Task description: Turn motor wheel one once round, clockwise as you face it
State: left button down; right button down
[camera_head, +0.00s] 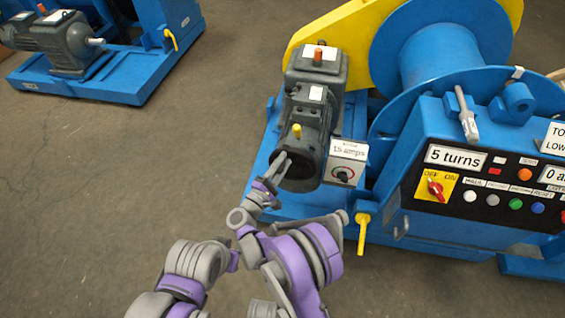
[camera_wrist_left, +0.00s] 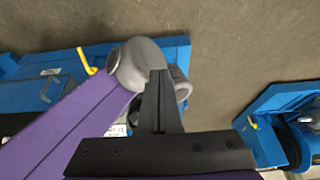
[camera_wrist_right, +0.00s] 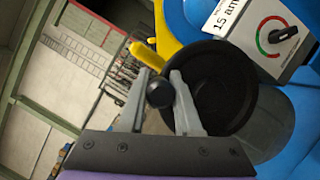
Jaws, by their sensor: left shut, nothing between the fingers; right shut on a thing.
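The motor wheel (camera_head: 296,168) is a dark round disc on the near end of the grey motor (camera_head: 306,113), which stands on the blue machine frame. The wheel also shows in the right wrist view (camera_wrist_right: 228,94) as a black dished disc. My right gripper (camera_head: 285,157) is at the wheel's left side. In the right wrist view its two grey fingers are closed on a round black handle knob (camera_wrist_right: 159,94) in front of the disc. My left gripper (camera_wrist_left: 158,75) is shut and empty, away from the wheel; in the head view I cannot make it out.
A white box with a dial, labelled 15 amps (camera_head: 347,151), is just right of the wheel. The blue panel (camera_head: 415,215) reads 5 turns and has a red switch and several buttons. A yellow lever (camera_head: 363,232) hangs in front. Open floor lies left.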

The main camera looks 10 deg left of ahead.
jog(key=shift+s+f, duration=0.15)
jog(key=shift+f, duration=0.05)
dwell(0.5)
jog(key=shift+d, duration=0.1)
pick_arm(q)
jog(key=w+a+r+h, duration=0.1)
jog(key=w+a+h, duration=0.15)
jog(key=w, duration=0.65)
jog(key=w+a+r+m+h, duration=0.1)
jog(key=w+a+r+h, duration=0.15)
jog(key=w, duration=0.75)
jog(key=w+a+r+h, duration=0.1)
jog(key=w+a, duration=0.2)
jog(key=w, duration=0.6)
jog(key=w+d+f, duration=0.4)
jog(key=d+f, duration=0.3)
jog(key=d, duration=0.2)
jog(key=shift+w+f, duration=0.15)
jog(key=shift+f, duration=0.2)
